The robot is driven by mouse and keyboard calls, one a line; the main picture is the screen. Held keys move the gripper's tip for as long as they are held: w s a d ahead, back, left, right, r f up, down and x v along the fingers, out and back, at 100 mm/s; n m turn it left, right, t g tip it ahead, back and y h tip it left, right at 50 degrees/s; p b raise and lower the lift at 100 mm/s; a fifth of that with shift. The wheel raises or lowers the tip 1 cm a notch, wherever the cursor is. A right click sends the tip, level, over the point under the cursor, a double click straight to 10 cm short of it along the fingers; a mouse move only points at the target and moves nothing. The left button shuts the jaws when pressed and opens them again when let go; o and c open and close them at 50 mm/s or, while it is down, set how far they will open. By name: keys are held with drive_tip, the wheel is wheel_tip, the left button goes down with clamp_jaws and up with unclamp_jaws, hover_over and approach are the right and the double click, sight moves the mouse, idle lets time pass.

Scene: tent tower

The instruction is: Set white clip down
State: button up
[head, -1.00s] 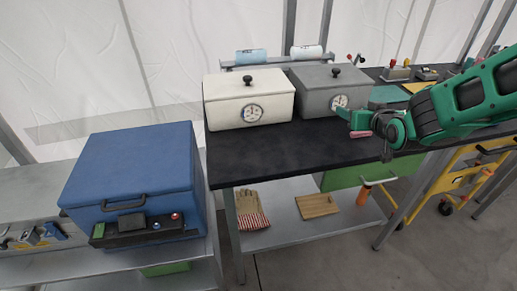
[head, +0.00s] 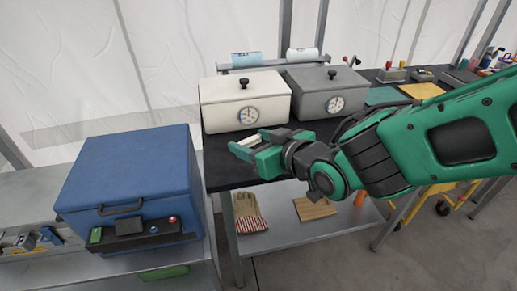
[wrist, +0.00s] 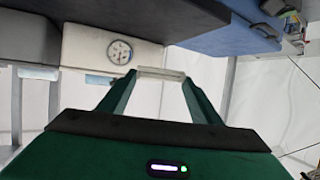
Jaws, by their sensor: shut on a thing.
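My gripper (head: 250,147) is stretched out over the dark tabletop (head: 225,172), in front of the white box, its fingers pointing left. In the wrist view, its two green fingers (wrist: 161,78) are shut on a small pale bar, the white clip (wrist: 162,73), which spans the gap between the fingertips. In the head view, the clip shows only as a small pale piece (head: 246,142) at the fingers. It appears to be held above the table; the exact height is hard to tell.
The white box (head: 222,105) and the grey box (head: 310,97), both with dials and black knobs, stand behind my gripper. A blue box (head: 125,180) stands on a lower bench at left. The tabletop's front left part is clear. A glove (head: 248,212) lies on the shelf below.

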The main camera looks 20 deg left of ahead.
drive_tip(key=w+f, duration=0.2)
drive_tip(key=w, duration=0.1)
drive_tip(key=w+a+f, duration=0.1)
drive_tip(key=w+f, duration=0.1)
drive_tip(key=w, duration=0.1)
drive_tip(key=w+f, duration=0.2)
drive_tip(key=w, duration=0.1)
drive_tip(key=shift+w+a, duration=0.15)
drive_tip(key=shift+w, duration=0.2)
drive_tip(key=shift+f, duration=1.95)
drive_tip(key=shift+f, duration=0.15)
drive_tip(key=o, duration=1)
